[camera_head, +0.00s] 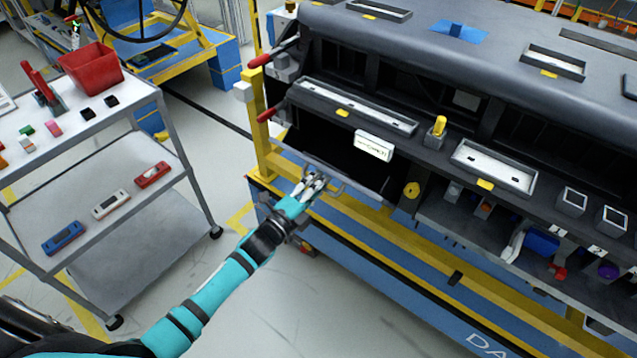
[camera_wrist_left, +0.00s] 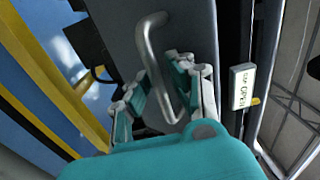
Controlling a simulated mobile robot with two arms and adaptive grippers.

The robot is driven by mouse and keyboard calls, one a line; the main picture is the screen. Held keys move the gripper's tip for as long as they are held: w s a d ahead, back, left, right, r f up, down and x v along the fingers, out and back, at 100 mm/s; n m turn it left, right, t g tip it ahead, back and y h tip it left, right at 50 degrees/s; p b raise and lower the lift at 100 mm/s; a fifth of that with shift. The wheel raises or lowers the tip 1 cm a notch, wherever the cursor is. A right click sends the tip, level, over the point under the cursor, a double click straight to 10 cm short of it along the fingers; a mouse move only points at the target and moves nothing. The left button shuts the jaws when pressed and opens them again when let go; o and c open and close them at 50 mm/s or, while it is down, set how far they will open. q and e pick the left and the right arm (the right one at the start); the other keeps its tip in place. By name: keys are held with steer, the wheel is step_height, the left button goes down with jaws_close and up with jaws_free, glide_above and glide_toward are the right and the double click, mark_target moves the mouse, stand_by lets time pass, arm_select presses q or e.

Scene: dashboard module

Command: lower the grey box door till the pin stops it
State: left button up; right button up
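The grey box door (camera_head: 347,183) shows in the head view as a flap at the lower edge of a dark opening in the dashboard's left part. It leans outward and down; its exact angle is hard to tell. In the left wrist view the door (camera_wrist_left: 190,25) is a grey panel with a bent metal bar handle (camera_wrist_left: 154,62). My left gripper (camera_head: 316,183) is at the handle, its fingers (camera_wrist_left: 165,80) apart on either side of the bar. I cannot tell whether they touch it. I cannot make out the pin. My right gripper is out of view.
A yellow knob (camera_head: 411,190) is right of the door. A yellow rail (camera_head: 390,232) runs below it. Red-handled clamps (camera_head: 262,60) stand at left. A grey cart (camera_head: 75,115) stands left of my arm.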

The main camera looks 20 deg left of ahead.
arm_select(q)
jaws_close()
steer(key=shift+w, duration=0.1)
stand_by(0.3)
steer(key=b, duration=0.2)
steer(key=f+t+b, duration=0.1)
steer(key=b, duration=0.1)
steer(key=shift+s+f+h, duration=0.25)
steer(key=shift+s+h, duration=0.05)
steer(key=shift+s, duration=0.05)
